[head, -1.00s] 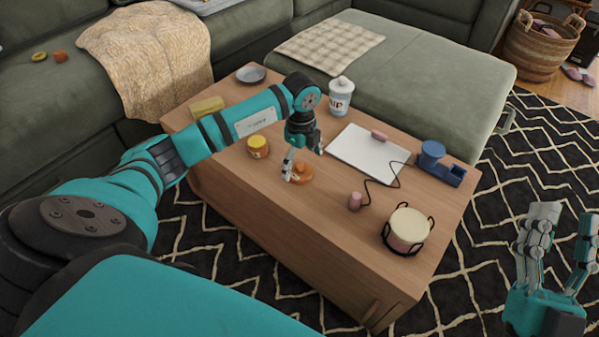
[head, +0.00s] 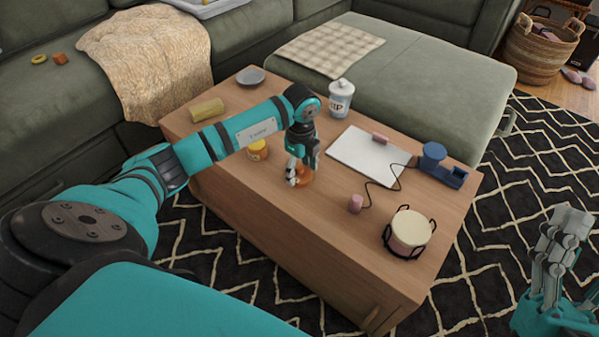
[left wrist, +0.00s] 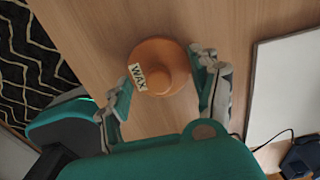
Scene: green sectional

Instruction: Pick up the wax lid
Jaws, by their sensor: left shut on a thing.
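The wax lid is a round orange lid with a raised knob and a "WAX" label. It lies on the wooden coffee table (head: 262,205), partly hidden by my gripper in the head view (head: 305,181), and shows clearly in the left wrist view (left wrist: 160,66). My left gripper (head: 301,174) reaches down over it and is shut on it. In the left wrist view one finger is on each side of the lid. My right gripper (head: 560,250) is off the table at the lower right, above the rug; its finger gap is unclear.
A yellow-lidded jar (head: 257,150) stands left of the gripper. A white canister (head: 340,98) stands behind.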

